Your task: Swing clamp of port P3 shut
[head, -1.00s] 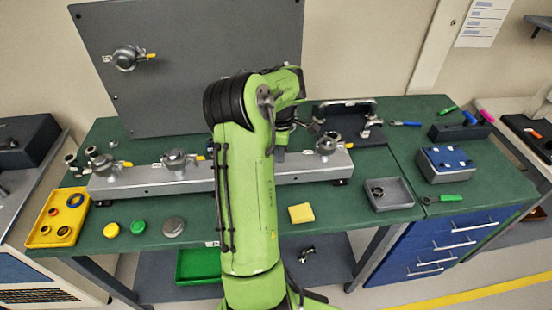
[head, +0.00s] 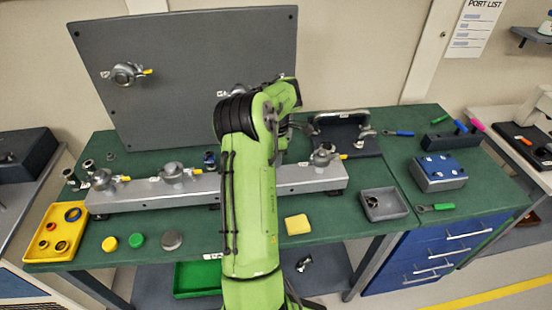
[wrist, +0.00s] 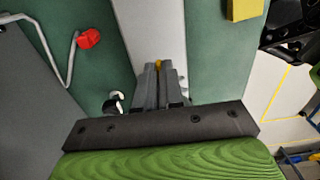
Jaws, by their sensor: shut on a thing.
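The grey beam (head: 230,187) lies along the bench and carries silver swing clamps with yellow tips: the left clamp (head: 103,180), a middle clamp (head: 174,174) and the right clamp (head: 325,156). My arm hides part of the beam between the last two. I cannot read which port is P3. In the wrist view, my gripper (wrist: 158,70) is over the beam (wrist: 153,25), its fingers close together on a small yellow tip (wrist: 158,63). The rest of the gripped part is hidden, and so are the fingers in the head view.
A tall grey panel (head: 190,70) stands behind the beam. A wire handle with a red end (wrist: 88,38) is beside the gripper. On the bench are a yellow tray (head: 38,255), a yellow block (head: 298,225), a grey bin (head: 400,213) and a blue box (head: 440,172).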

